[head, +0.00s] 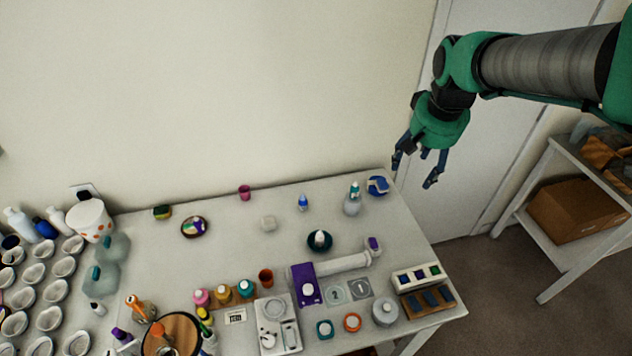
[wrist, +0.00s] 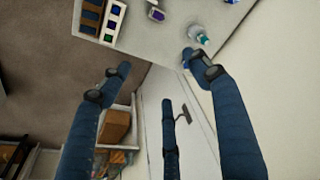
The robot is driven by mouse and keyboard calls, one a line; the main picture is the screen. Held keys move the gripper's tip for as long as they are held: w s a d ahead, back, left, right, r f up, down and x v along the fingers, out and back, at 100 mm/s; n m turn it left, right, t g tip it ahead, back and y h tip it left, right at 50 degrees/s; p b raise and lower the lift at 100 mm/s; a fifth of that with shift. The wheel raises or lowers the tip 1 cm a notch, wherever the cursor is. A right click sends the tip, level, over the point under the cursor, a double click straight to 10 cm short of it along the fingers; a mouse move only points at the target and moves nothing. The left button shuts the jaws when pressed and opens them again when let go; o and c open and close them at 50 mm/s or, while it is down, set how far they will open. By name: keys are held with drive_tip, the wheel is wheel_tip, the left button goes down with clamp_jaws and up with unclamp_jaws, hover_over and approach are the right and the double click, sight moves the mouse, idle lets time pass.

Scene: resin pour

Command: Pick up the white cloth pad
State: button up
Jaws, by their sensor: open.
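A small whitish pad (head: 268,223) lies flat on the white table in the head view, near the middle of the back half; it looks like the white cloth pad. It is too small to make out its weave. My gripper (head: 414,170) hangs in the air past the table's back right corner, well to the right of the pad and apart from it. Its dark blue fingers are spread and empty. In the wrist view my gripper (wrist: 155,65) shows open fingers with nothing between them; the pad does not show there.
Near the pad stand a pink cup (head: 244,192), a small blue-capped bottle (head: 303,203), a dark round dish (head: 319,241) and a spray bottle (head: 352,201). A blue tape roll (head: 377,186) sits at the right corner. Bare tabletop surrounds the pad. A shelf (head: 540,228) stands right.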

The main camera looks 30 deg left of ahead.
drive_tip(key=w+a+f+n+p, duration=0.15)
drive_tip(key=a+f, duration=0.35)
drive_tip(key=a, duration=0.8)
drive_tip(key=n+g+h+p, duration=0.1)
drive_tip(key=n+g+p, duration=0.15)
drive_tip(key=p, duration=0.25)
hover_over(269, 220)
wheel_tip(269, 220, down, 23)
drive_tip(key=shift+f+n, duration=0.2)
drive_tip(key=shift+n, duration=0.1)
drive_tip(key=shift+f, duration=0.1)
drive_tip(key=shift+f+p, duration=0.55)
drive_tip(key=shift+f, duration=3.65)
drive_tip(key=shift+f+p, duration=0.5)
drive_tip(key=shift+f, duration=2.1)
